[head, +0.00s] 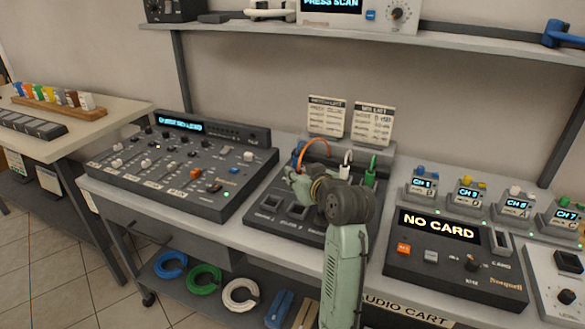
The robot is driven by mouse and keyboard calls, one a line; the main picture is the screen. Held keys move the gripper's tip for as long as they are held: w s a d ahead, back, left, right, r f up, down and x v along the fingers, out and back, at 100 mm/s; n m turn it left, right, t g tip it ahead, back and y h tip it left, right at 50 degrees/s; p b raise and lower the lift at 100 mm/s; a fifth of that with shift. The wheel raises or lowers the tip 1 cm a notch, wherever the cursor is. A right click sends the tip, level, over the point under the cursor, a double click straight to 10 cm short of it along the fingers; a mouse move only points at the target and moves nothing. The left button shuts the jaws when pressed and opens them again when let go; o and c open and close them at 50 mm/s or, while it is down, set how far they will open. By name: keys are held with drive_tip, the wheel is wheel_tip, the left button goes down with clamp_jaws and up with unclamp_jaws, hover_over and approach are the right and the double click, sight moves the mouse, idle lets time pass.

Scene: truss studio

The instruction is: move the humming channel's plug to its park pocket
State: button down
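A dark plug panel (262,217) sits mid-cart. A white plug (346,163) and a green plug (371,172) stand upright at its back. A blue plug (298,151) shows at its back left, beside an arched orange cable (314,142). The orange cable's lower end is hidden near my gripper. Square pockets (270,202) line the panel's front; my arm hides the right ones. My gripper (298,185) is low over the panel's left part, behind the front pockets. Its fingers are too small to tell open from shut or holding anything. The mixer (185,165) has a lit display, too small to read.
Two printed cards (326,117) stand behind the panel. To the right are a "NO CARD" unit (455,262) and several small channel boxes (421,185). A shelf (380,38) overhangs the back. Coiled cables (203,278) lie on the lower shelf.

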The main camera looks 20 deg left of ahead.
drive_tip(key=shift+f+b, duration=2.5)
drive_tip(key=shift+f, duration=0.35)
drive_tip(key=shift+s+d+p, duration=0.1)
drive_tip(key=shift+p, duration=0.25)
drive_tip(key=shift+f+b, duration=0.4)
drive_tip(key=shift+f, duration=0.25)
drive_tip(key=c, duration=1.7)
unclamp_jaws()
drive_tip(key=shift+d+r, duration=0.1)
drive_tip(key=shift+p+v, duration=2)
drive_tip(key=shift+v, duration=3.45)
